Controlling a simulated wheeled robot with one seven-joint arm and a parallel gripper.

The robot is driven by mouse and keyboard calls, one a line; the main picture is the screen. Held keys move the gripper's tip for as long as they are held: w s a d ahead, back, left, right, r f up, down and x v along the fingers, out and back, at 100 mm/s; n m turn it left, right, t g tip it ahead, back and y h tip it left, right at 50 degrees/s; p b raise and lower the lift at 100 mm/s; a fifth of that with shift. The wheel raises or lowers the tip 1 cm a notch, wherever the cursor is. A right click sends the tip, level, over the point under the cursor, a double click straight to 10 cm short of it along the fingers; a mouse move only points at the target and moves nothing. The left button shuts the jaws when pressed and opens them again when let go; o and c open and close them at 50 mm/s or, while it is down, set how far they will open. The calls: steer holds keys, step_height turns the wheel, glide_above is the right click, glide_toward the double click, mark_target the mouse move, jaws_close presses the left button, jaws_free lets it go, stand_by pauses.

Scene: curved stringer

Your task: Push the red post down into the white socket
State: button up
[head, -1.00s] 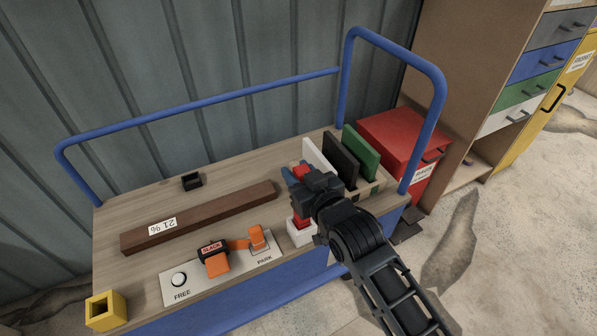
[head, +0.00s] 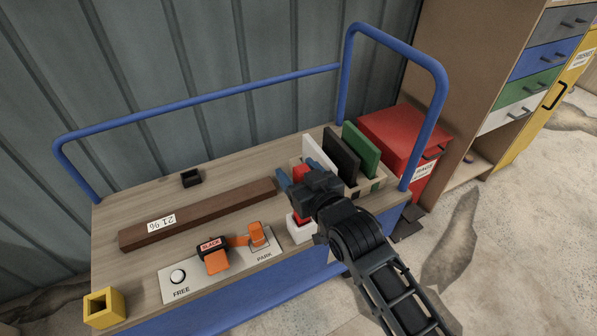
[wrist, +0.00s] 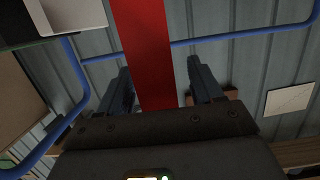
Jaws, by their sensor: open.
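The red post (head: 299,173) stands in or over the white socket (head: 300,234) at the front edge of the cart. Its lower part shows just above the socket, and my gripper hides its middle. How deep it sits cannot be told. My gripper (head: 297,172) is open around the post, with one bluish finger on each side. In the wrist view the red post (wrist: 145,60) runs between the spread fingers of my gripper (wrist: 163,75), with a gap on each side.
A rack (head: 376,190) with white, black and green panels stands close behind my gripper. A brown bar (head: 205,214), a FREE/PARK plate (head: 187,289) with an orange strap, and a yellow square block (head: 104,308) lie to the left. A blue rail (head: 205,103) borders the cart.

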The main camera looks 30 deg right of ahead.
steer(key=s+r, duration=0.1)
steer(key=s, duration=0.6)
steer(key=shift+s+r, duration=0.25)
steer(key=shift+s, duration=0.05)
stand_by(0.3)
steer(key=s+r, duration=0.3)
steer(key=s, duration=1.4)
steer(key=s+r+g, duration=0.1)
steer(key=s+r, duration=0.2)
steer(key=s, duration=1.4)
steer(key=shift+s+r, duration=0.2)
steer(key=shift+s, duration=0.15)
